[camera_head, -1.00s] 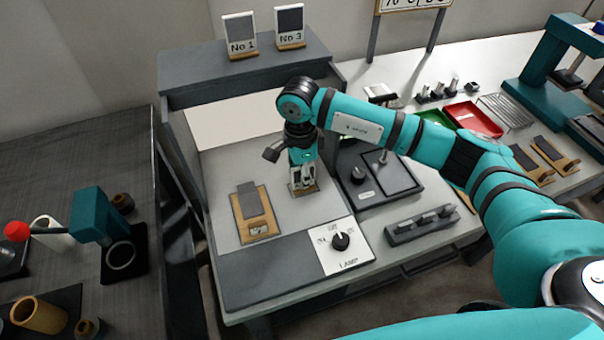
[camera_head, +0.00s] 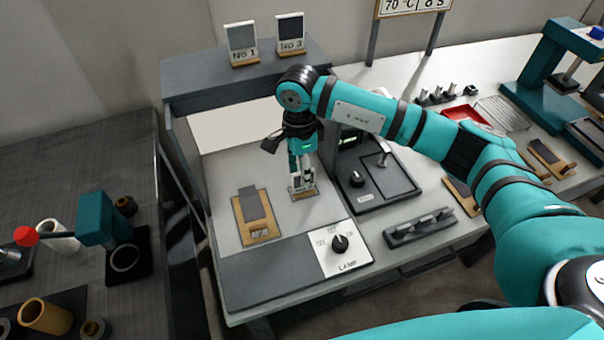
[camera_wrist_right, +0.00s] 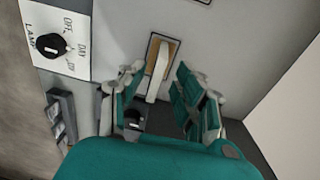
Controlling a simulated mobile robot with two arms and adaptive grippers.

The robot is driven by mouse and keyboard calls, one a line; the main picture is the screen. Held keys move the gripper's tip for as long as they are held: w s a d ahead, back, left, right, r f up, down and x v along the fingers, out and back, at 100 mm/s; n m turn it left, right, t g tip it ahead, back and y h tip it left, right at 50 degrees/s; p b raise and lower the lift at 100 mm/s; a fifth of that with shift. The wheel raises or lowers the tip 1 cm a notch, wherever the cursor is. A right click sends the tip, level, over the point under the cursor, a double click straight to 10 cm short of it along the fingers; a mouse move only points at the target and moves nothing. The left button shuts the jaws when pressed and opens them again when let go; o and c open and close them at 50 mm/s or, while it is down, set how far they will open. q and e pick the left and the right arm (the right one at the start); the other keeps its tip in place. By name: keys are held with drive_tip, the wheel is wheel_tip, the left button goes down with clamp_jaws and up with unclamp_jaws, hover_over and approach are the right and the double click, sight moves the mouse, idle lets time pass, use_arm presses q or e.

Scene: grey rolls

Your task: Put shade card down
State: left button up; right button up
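The shade card (camera_wrist_right: 157,75) is pale and stands in a small wooden base, seen nearly edge-on in the right wrist view. In the head view the card's wooden base (camera_head: 303,193) rests on the light floor of the lamp booth, right of another wooden holder with a grey card (camera_head: 255,216). My right gripper (camera_head: 303,175) points down over the card. In the right wrist view its fingers (camera_wrist_right: 160,97) are spread, with a gap on each side of the card. The fingers partly hide the card in the head view. My left gripper is not in view.
The lamp switch panel (camera_head: 340,245) is at the booth's front. A dark device with a knob (camera_head: 375,180) stands close to the right of the card. Cards No 1 (camera_head: 243,44) and No 3 (camera_head: 290,35) stand on the booth top. Booth floor between the holders is clear.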

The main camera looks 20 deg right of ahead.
wheel_tip(320, 180, up, 8)
drive_tip(key=p, duration=0.2)
drive_tip(key=shift+w+p, duration=0.15)
drive_tip(key=shift+p, duration=0.2)
